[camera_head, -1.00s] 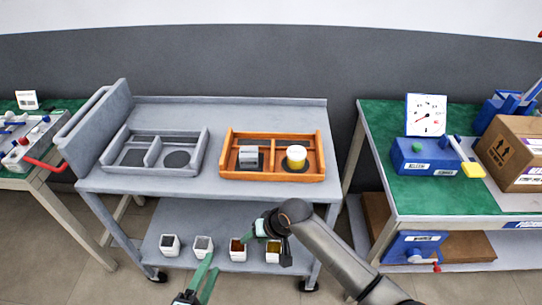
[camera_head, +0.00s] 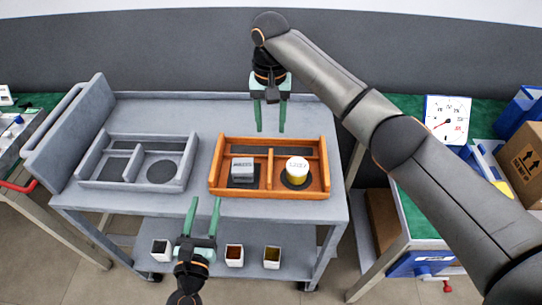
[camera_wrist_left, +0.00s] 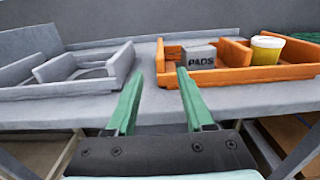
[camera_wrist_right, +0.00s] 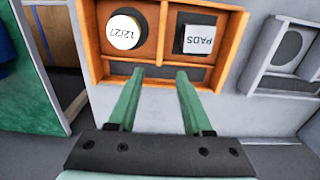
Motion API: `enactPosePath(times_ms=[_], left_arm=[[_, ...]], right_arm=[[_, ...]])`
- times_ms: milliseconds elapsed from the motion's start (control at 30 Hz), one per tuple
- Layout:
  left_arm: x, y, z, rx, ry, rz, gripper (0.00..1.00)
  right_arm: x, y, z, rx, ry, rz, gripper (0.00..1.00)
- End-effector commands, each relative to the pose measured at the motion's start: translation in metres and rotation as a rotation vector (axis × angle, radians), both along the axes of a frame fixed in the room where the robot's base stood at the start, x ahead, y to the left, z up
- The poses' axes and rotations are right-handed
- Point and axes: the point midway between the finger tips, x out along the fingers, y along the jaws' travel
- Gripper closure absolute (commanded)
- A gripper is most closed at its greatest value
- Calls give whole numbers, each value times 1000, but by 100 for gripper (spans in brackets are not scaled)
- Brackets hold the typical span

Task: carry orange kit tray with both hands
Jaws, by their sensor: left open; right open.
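The orange kit tray (camera_head: 320,188) sits on the right half of the grey cart's top. It holds a grey box marked PADS (camera_head: 243,168) in its left compartment and a yellow jar with a white lid (camera_head: 297,170) in its right one. My left gripper (camera_head: 205,199) is open and empty, in front of the cart near the tray's front left corner. The tray also shows in the left wrist view (camera_wrist_left: 237,76). My right gripper (camera_head: 270,130) is open and empty, above the tray's back edge. In the right wrist view its fingertips (camera_wrist_right: 160,72) overlap the tray's back wall (camera_wrist_right: 228,80).
A grey tray (camera_head: 130,187) stands left of the orange one on the cart (camera_head: 203,120). Several small containers, one being (camera_head: 272,257), stand on the lower shelf. A green-topped bench (camera_head: 405,235) with a gauge (camera_head: 447,120) and a cardboard box (camera_head: 523,155) is at right.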

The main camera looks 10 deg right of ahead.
Motion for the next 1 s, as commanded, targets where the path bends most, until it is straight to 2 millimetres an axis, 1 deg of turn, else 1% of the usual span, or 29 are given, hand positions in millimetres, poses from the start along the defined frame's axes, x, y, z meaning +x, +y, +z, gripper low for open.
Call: enactPosePath(times_ms=[267, 367, 467, 800, 900, 1000], left_arm=[[1, 0, 0, 2, 0, 0, 48], [7, -1, 0, 2, -1, 1, 48], [19, -4, 0, 2, -2, 1, 48], [83, -19, 1, 2, -3, -1, 48], [98, -22, 1, 5, -2, -1, 48], [109, -26, 0, 3, -2, -1, 48]], right_arm=[[0, 0, -1, 0, 0, 1, 50], [0, 0, -8, -1, 1, 1, 50], [-1, 0, -20, 0, 3, 1, 50], [-1, 0, -85, 0, 3, 2, 50], [-1, 0, -101, 0, 3, 1, 50], [-1, 0, -113, 1, 3, 0, 50]])
